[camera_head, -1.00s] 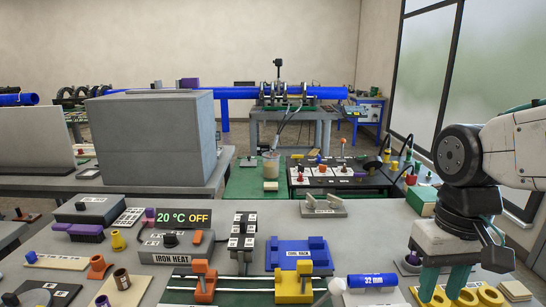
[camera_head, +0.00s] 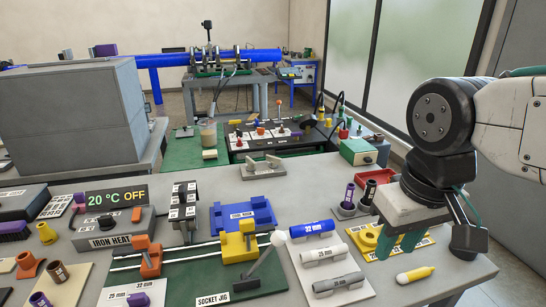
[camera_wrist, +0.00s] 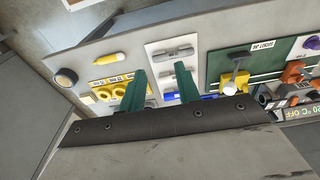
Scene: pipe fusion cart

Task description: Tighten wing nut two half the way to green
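I cannot make out a wing nut in either view. A pipe clamp rig with dark rings (camera_head: 220,60) holds a long blue pipe (camera_head: 262,56) on a far stand; any nuts on it are too small to tell. My gripper (camera_head: 399,247) has two green fingers pointing down above the right part of the near bench. In the wrist view the fingers (camera_wrist: 159,72) stand apart with nothing held between them. No wing nut is near them.
The near bench holds a socket jig (camera_head: 213,284), a blue tool rack (camera_head: 243,215), pipe pieces on a white board (camera_head: 312,250), a yellow marker (camera_head: 415,273) and a red tray (camera_head: 376,177). A large grey box (camera_head: 75,118) stands at left. A control panel (camera_head: 265,138) lies beyond the bench.

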